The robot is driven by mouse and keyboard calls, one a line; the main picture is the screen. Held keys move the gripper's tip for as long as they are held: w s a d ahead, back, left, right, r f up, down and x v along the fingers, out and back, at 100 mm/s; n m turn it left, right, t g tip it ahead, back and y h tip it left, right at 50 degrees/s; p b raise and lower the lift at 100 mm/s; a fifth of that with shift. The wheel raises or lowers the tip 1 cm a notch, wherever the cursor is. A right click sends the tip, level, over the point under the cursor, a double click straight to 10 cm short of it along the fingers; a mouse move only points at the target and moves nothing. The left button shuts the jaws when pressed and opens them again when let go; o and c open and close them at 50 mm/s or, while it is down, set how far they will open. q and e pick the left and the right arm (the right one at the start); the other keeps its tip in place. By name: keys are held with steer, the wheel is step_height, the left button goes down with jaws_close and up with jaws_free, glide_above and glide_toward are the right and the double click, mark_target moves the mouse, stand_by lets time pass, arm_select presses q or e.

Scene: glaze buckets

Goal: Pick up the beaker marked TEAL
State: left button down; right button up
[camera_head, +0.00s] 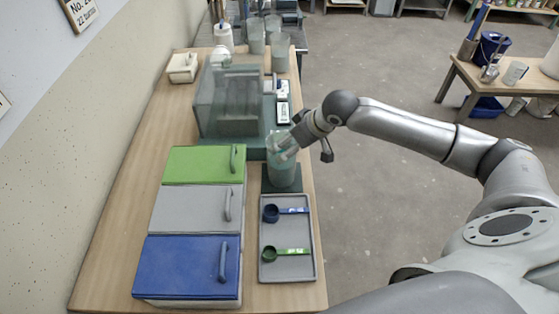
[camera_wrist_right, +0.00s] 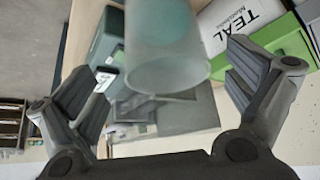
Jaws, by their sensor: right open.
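A clear beaker (camera_head: 281,172) with teal contents stands upright on a dark green mat at the right side of the wooden table. My right gripper (camera_head: 305,147) is at its upper right, close to the rim. In the wrist view the beaker (camera_wrist_right: 166,52) shows between the spread fingers of the right gripper (camera_wrist_right: 165,88), and nothing is held. A white label reading TEAL (camera_wrist_right: 232,22) shows beside the beaker; I cannot tell what it is fixed to. My left gripper is not in view.
A grey tray (camera_head: 287,268) with a blue scoop and a green scoop lies in front of the beaker. Green, grey and blue lidded bins (camera_head: 200,215) stand to its left. A clear box (camera_head: 228,100) stands behind, with several more beakers (camera_head: 278,52) farther back.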

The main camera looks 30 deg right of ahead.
mark_target(281, 151)
steer(key=p+x, duration=0.1)
steer(key=x, duration=0.5)
steer(key=shift+a+f, duration=0.2)
steer(key=shift+f, duration=0.25)
steer(key=shift+s, duration=0.15)
steer(key=c, duration=1.9)
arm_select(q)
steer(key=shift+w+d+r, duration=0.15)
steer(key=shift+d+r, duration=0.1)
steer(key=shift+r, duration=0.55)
arm_select(e)
steer(key=shift+r, duration=0.1)
steer(key=shift+c, duration=0.7)
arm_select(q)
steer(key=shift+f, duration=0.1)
arm_select(e)
steer(key=shift+r, duration=0.15)
